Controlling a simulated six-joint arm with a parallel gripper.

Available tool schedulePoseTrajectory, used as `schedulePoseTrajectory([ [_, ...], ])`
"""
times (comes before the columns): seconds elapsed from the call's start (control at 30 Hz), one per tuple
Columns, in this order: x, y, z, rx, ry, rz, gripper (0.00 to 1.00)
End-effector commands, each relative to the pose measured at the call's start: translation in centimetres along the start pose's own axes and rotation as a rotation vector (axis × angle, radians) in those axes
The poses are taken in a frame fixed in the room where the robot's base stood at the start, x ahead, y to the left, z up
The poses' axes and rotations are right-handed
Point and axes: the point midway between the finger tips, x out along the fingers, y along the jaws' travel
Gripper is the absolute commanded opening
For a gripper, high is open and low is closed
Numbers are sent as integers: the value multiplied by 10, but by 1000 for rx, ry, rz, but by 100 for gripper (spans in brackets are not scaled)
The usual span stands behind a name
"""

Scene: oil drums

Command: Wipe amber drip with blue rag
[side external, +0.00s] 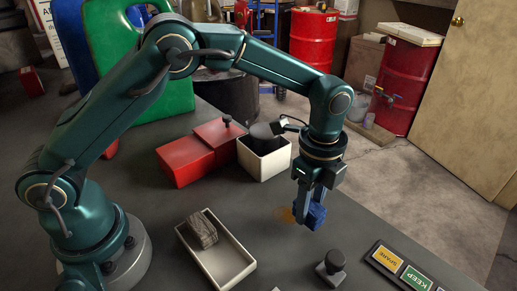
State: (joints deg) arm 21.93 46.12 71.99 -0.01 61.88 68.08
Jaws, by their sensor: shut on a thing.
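My gripper (310,203) points down at the middle right of the table in the side external view. It is shut on a blue rag (313,217), which is bunched below and between the fingers. An amber drip (286,214) shows as a small brownish-orange stain on the dark table, just left of the rag. Part of the stain may be hidden behind the gripper and rag. The rag is at or close to the table surface; I cannot tell whether it touches.
A cream tray (236,262) holding a grey-brown block (201,232) lies left of the rag. A red box (184,163) and a cream bin (262,170) stand behind. A dark knobbed piece (333,264) and a label strip (402,268) are in front right.

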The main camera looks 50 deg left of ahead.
Motion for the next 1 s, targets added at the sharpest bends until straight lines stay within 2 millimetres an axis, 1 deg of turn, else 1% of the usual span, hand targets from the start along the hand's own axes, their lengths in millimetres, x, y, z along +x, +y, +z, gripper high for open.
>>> schedulePoseTrajectory([
  [0.17,21,1,0,0,-2,5,0],
  [0.2,23,0,5,-2,-1,3,0],
  [0.27,20,-1,11,-4,0,0,0],
  [1.0,23,0,78,-4,-1,1,0],
])
